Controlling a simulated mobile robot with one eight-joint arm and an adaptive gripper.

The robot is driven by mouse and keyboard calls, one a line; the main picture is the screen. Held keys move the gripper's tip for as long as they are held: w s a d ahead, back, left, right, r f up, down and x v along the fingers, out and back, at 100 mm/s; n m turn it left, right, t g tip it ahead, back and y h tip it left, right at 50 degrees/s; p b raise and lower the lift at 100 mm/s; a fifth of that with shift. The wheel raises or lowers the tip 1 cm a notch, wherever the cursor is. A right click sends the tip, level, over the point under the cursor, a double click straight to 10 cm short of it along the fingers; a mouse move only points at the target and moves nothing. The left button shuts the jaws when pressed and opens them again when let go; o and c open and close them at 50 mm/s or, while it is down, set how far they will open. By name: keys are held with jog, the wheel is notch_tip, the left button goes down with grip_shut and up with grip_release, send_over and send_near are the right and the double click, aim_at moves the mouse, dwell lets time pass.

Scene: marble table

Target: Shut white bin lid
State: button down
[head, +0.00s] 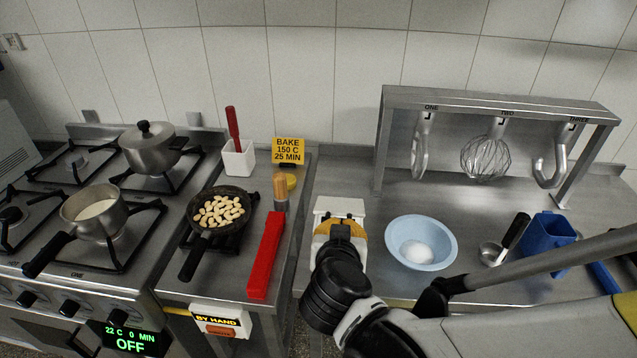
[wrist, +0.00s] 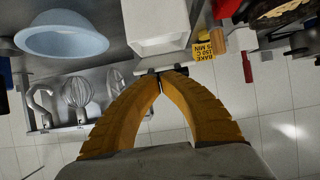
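The white bin (head: 340,205) stands at the front of the steel counter, just left of the blue bowl. In the head view, my gripper (head: 340,222) covers much of it. The bin also shows at the top of the wrist view (wrist: 157,28), with a pale recessed face. How far its lid is raised is hard to tell. My gripper's yellow fingers (wrist: 160,80) curve in and their tips come together right beside the bin's edge. A small dark piece shows at the tips; I cannot tell whether it is part of the bin or the fingertips. Nothing is clearly held.
A pale blue bowl (head: 422,243) with something white inside stands to the right. A red box (head: 265,255), a pan of nuts (head: 220,210) and a yellow sign (head: 288,151) are to the left. A utensil rack (head: 500,100) stands behind on the right.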

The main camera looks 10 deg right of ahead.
jog(key=s+a+f, duration=0.2)
jog(key=s+a, duration=0.1)
jog(key=s, duration=0.6)
jog(key=w+d+r+g+y+p, duration=0.4)
jog(key=w+r+g+p, duration=0.6)
jog(key=w+r+p, duration=0.7)
jog(key=b, duration=0.2)
send_over(341, 212)
jog(key=shift+h, duration=0.3)
notch_tip(341, 212, down, 11)
jog(key=shift+r, duration=0.1)
jog(key=shift+s+a+f, duration=0.2)
jog(key=shift+s+f, duration=0.45)
jog(key=shift+f, duration=0.1)
jog(key=shift+s+a+f, duration=0.2)
jog(key=shift+s+f, duration=0.4)
jog(key=shift+f, duration=0.15)
